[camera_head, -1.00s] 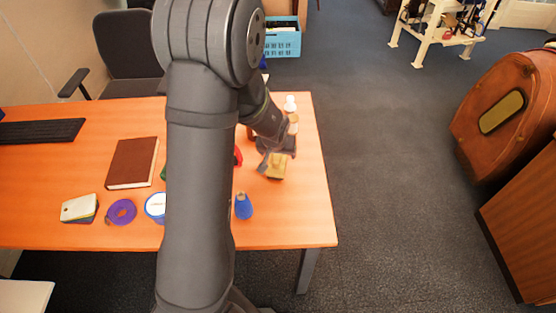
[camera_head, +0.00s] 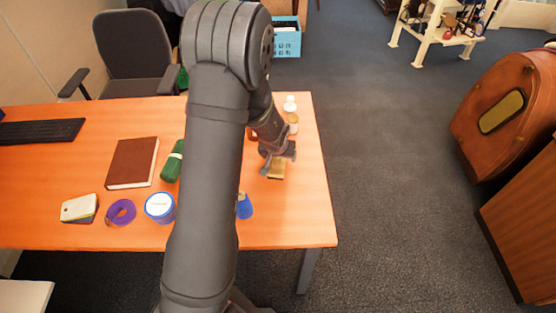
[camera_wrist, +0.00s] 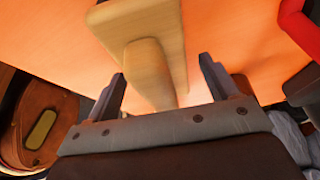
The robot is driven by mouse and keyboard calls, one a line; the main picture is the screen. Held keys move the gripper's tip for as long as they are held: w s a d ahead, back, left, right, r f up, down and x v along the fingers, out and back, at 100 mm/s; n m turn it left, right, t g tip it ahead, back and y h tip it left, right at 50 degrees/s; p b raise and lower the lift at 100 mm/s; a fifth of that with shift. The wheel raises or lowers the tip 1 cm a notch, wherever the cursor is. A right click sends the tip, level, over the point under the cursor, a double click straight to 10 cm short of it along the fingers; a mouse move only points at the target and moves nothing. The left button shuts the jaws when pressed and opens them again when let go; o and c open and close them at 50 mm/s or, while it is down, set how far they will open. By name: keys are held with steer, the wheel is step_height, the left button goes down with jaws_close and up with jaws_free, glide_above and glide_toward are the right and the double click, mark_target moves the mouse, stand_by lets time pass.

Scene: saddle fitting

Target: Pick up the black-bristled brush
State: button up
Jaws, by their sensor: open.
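A pale wooden brush (camera_head: 277,173) lies near the right end of the orange table, partly covered by my gripper (camera_head: 277,158) in the head view. In the wrist view the brush shows as a wide wooden block (camera_wrist: 150,18) with a narrower rounded handle (camera_wrist: 148,72). My gripper (camera_wrist: 161,78) is open, with one finger on each side of the handle and visible gaps between. Bristles are not visible in either view.
A blue cone (camera_head: 244,207) and a blue-and-white tub (camera_head: 160,207) stand near the front edge. Small bottles (camera_head: 291,104) stand behind the gripper. A red object (camera_wrist: 300,28) is at the wrist view's upper right. The table's right edge is close to the brush.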

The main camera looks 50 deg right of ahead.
steer(key=shift+f, duration=0.25)
steer(key=shift+c, duration=0.2)
steer(key=c, duration=1.1)
steer(key=shift+r, duration=0.15)
